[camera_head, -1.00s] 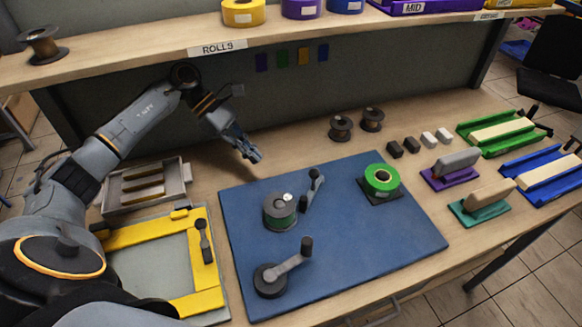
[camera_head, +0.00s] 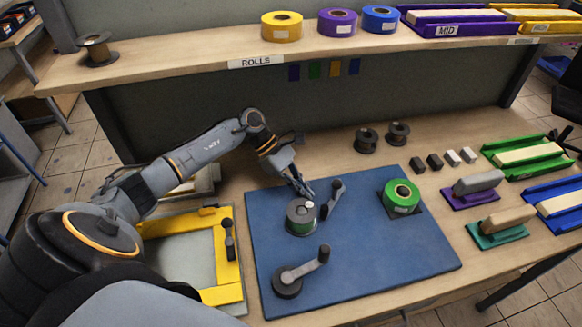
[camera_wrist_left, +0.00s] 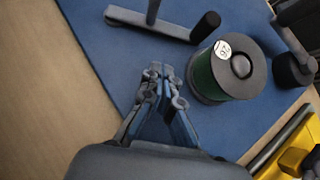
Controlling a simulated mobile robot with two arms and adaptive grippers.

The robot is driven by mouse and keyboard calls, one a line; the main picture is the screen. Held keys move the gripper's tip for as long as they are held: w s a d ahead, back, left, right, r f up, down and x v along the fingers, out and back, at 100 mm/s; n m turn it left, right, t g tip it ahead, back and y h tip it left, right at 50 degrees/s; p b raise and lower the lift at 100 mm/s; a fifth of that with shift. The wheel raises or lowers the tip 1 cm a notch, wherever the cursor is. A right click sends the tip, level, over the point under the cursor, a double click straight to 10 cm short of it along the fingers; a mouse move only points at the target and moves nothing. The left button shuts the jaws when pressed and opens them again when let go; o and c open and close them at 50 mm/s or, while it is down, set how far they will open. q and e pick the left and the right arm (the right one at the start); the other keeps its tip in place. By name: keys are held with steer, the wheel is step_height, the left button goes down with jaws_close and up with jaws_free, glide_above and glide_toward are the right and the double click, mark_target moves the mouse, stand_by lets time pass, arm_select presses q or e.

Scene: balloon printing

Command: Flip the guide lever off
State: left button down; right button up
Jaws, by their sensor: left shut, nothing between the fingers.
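The guide lever (camera_head: 333,198) is a small grey lever with a dark knob, on the blue mat beside the drum; it cannot be told for sure which way it is set. In the left wrist view a grey bar with a dark handle (camera_wrist_left: 204,27) shows at the top. The round grey drum (camera_head: 301,217) with a green band stands next to it and also shows in the wrist view (camera_wrist_left: 227,68). My left gripper (camera_head: 303,190) is shut and empty, just behind the drum and left of the lever. In the wrist view its fingertips (camera_wrist_left: 160,75) are together, apart from the handle. My right gripper is out of view.
The blue mat (camera_head: 390,265) also bears a crank (camera_head: 300,275) in front and a green roll (camera_head: 401,196) at right. A yellow frame (camera_head: 226,265) lies to the left. Dark spools (camera_head: 367,140) stand behind. The mat's middle right is clear.

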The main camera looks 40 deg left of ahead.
mark_target(316, 204)
arm_select(q)
steer(key=d, duration=0.1)
steer(key=p, duration=0.1)
steer(key=d, duration=0.1)
steer(key=shift+w+d+r, duration=0.1)
steer(key=shift+d+r, duration=0.15)
steer(key=shift+d, duration=0.1)
steer(key=shift+d+f+p, duration=0.1)
steer(key=shift+d+p, duration=0.25)
steer(key=shift+d, duration=0.15)
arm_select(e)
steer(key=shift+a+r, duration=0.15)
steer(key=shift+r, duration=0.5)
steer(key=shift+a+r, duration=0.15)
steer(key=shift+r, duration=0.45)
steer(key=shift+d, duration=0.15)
arm_select(q)
steer(key=shift+d+f, duration=0.1)
steer(key=shift+d, duration=0.05)
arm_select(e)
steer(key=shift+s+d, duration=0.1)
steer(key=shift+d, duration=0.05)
